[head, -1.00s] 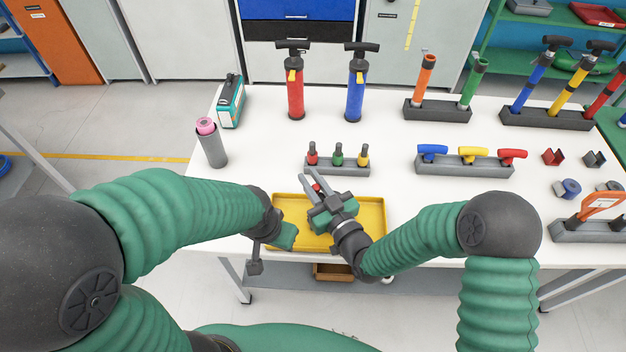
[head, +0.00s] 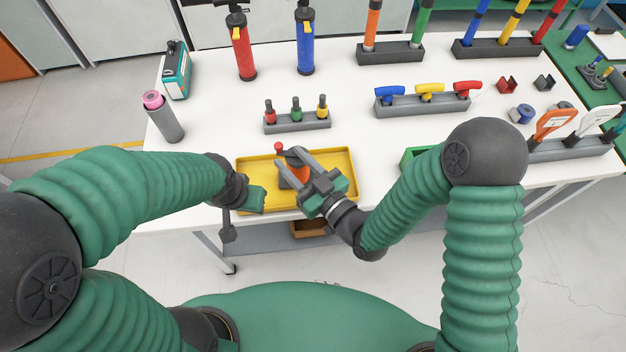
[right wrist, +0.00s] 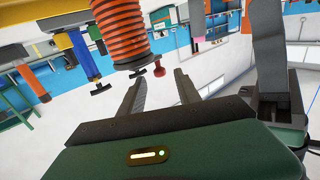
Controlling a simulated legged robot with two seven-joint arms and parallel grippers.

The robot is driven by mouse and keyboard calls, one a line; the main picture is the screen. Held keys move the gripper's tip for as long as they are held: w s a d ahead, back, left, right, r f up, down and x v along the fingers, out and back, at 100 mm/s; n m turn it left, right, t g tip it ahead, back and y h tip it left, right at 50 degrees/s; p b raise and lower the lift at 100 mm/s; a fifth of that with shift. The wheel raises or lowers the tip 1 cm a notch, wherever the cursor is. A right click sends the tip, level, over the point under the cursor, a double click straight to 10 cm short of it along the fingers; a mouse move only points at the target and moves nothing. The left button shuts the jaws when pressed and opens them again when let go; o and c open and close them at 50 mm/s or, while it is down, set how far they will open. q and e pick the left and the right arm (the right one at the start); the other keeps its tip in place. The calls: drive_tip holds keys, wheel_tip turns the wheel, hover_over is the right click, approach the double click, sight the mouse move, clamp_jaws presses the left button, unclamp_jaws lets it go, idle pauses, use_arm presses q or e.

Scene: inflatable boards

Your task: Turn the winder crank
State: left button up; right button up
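The winder is an orange, ribbed piece (head: 297,174) in the yellow tray (head: 343,160), partly hidden by my right gripper. Its crank carries a small red knob (head: 278,147). My right gripper (head: 288,158) reaches over the tray, fingers apart around the orange part, with the knob just beyond the tips. In the right wrist view, the red knob (right wrist: 159,69) shows ahead of the open fingers, beside the orange ribbed cylinder (right wrist: 113,30); nothing is held. My left gripper (head: 254,200) is at the tray's left front corner, and its fingers are not clear.
A grey holder (head: 292,124) with small red, green and yellow pieces stands behind the tray. Red (head: 242,50) and blue (head: 306,45) pumps stand farther back. A grey tube (head: 166,122) is at the left. A green container (head: 412,157) is partly hidden behind my right arm.

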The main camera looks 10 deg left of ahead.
sight(302, 172)
drive_tip(key=p+v, duration=0.5)
drive_tip(key=v, duration=0.3)
drive_tip(key=shift+s+d, duration=0.2)
drive_tip(key=shift+s, duration=0.05)
